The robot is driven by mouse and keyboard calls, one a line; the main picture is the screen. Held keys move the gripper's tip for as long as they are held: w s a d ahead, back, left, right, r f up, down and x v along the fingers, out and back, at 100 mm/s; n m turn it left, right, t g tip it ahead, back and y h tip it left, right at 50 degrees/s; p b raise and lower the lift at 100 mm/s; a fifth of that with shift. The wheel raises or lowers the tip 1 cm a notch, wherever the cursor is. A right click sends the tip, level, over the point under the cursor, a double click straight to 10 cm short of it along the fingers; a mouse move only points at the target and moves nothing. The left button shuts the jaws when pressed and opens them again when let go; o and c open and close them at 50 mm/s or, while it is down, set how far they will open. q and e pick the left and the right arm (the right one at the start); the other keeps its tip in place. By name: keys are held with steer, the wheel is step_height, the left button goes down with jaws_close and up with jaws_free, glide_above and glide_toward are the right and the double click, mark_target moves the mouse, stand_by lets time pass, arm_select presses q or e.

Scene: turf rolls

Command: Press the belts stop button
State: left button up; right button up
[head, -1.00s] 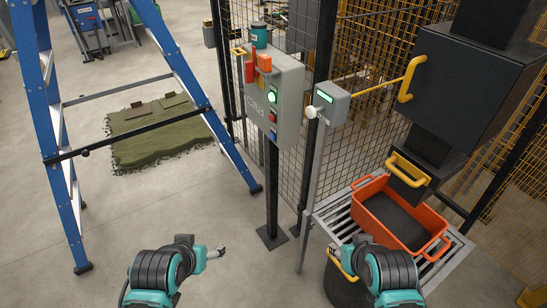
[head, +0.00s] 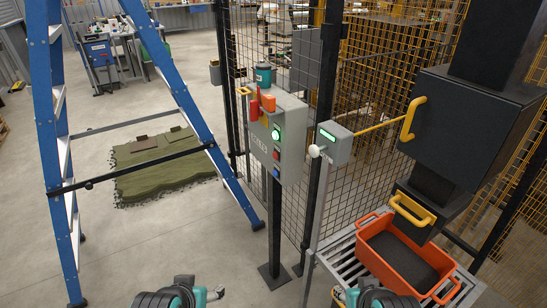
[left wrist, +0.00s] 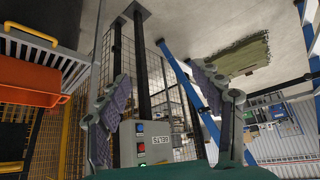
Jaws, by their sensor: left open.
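A grey control box (head: 292,146) stands on a dark post, with a lit green button (head: 276,134), a red button (head: 276,154) and a blue button (head: 277,171) on one face. In the left wrist view the box (left wrist: 176,148) appears upside down with a label that seems to read BELTS; its red button (left wrist: 141,147) shows between the fingers. My left gripper (head: 217,293) is open and empty, low in the head view, apart from the box. My right gripper (head: 345,296) is barely visible at the bottom edge; its fingers are not clear.
A smaller grey box (head: 337,144) with a pale knob stands right of the control box. An orange crate (head: 396,284) sits on a slatted stand. A blue stepladder (head: 180,92) and green turf (head: 165,178) are left. Mesh fence (head: 255,50) is behind. Floor between ladder and post is clear.

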arm_select(q)
jaws_close()
stand_by(1.2)
